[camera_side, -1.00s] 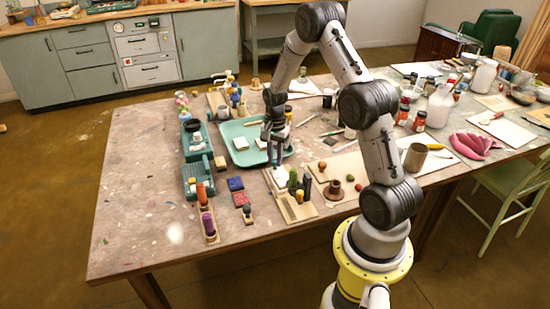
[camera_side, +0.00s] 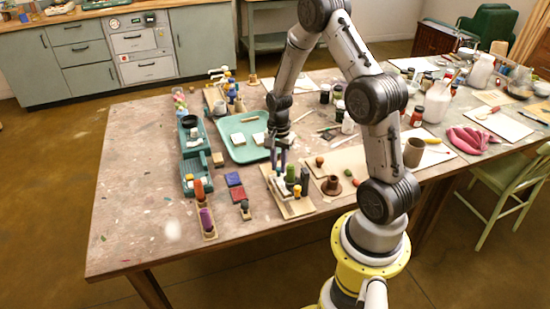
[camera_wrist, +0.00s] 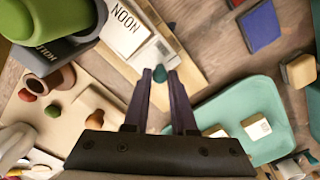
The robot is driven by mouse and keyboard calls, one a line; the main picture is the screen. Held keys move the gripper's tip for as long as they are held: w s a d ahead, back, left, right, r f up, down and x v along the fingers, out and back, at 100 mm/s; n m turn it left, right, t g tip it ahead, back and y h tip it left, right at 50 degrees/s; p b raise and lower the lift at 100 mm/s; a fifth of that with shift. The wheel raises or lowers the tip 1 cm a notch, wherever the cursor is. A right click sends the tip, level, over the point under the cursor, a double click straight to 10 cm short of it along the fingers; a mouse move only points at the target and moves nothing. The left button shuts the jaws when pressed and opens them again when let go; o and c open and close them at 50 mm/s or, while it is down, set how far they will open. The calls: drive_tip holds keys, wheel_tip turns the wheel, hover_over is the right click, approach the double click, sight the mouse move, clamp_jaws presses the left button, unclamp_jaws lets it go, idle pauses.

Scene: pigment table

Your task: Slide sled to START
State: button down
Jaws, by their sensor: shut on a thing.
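In the wrist view, my fingertips (camera_wrist: 160,75) are closed around a small teal knob (camera_wrist: 159,73). The knob is at the end of a pale sliding piece, apparently the sled (camera_wrist: 153,50), on the wooden board. A white label reading NOON (camera_wrist: 126,31) lies alongside it. No START mark is readable in either view. The fingers partly hide the knob and the sled's near end.
A green cylinder (camera_wrist: 59,17) and dark blocks stand close beside the label. A teal tray (camera_side: 231,152) with pale blocks lies behind the board. Blue (camera_side: 233,179) and red (camera_side: 237,194) squares lie left. Bare table shows at the front left.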

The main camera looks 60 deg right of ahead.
drive_tip(key=c, duration=0.7)
unclamp_jaws()
drive_tip(key=shift+c, duration=0.2)
wheel_tip(320, 180, up, 14)
